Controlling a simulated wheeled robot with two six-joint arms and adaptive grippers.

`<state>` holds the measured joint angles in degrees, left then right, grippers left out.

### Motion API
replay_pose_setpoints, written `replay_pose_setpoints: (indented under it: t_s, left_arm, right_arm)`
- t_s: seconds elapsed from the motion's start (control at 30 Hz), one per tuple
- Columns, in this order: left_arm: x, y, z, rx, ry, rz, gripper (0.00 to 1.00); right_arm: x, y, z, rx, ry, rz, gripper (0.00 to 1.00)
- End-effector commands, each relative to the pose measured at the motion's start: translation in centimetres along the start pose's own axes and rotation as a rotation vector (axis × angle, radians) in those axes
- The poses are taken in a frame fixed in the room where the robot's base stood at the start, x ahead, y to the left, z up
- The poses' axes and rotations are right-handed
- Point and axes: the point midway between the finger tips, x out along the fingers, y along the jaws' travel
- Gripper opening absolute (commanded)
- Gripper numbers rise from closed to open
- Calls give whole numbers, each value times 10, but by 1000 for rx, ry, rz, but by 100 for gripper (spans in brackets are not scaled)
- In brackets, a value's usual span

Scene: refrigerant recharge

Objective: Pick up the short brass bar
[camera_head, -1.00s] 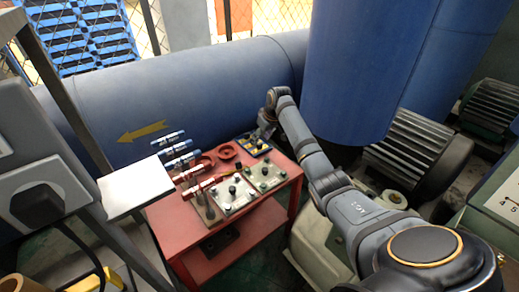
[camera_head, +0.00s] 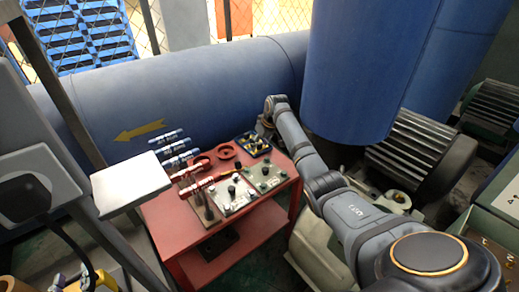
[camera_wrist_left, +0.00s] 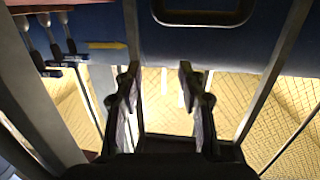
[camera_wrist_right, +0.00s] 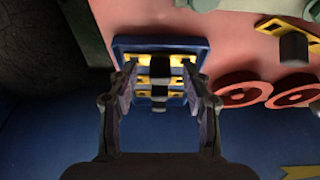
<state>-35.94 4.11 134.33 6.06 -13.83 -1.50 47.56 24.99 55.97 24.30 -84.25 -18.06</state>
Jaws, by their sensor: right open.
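Several brass bars with dark middles lie in a blue tray (camera_head: 266,149) at the back of the red table. In the right wrist view the tray (camera_wrist_right: 202,45) shows with the brass bars (camera_wrist_right: 143,62) lying across it, one behind another. The fingers partly hide their ends, so I cannot tell which is the short one. My right gripper (camera_wrist_right: 160,70) is open, its fingers on either side of the bars; contact is unclear. In the head view its fingers are hard to make out beside the tray. My left gripper (camera_wrist_left: 158,80) is open and empty, away from the table.
The red table (camera_head: 165,215) also carries red rings (camera_head: 226,151), valve panels (camera_head: 267,178) and red and blue handled fittings (camera_head: 178,146). A big blue pipe (camera_head: 190,95) runs behind it. A blue tank (camera_head: 350,70) stands right of the tray.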

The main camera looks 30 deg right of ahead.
Motion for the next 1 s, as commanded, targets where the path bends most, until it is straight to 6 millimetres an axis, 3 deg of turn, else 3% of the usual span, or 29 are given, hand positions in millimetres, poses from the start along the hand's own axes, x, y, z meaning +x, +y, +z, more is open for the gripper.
replay_pose_setpoints:
  t_s: [0.27,0.6,1.0]
  left_arm:
    - [0,0,-3,1,12,0,40]
    - [0,0,-3,1,11,0,40]
    - [0,0,-2,1,4,0,40]
  right_arm:
    - [0,0,0,0,0,0,46]
    - [0,0,0,0,0,0,0]
    - [-1,0,-1,0,0,0,0]
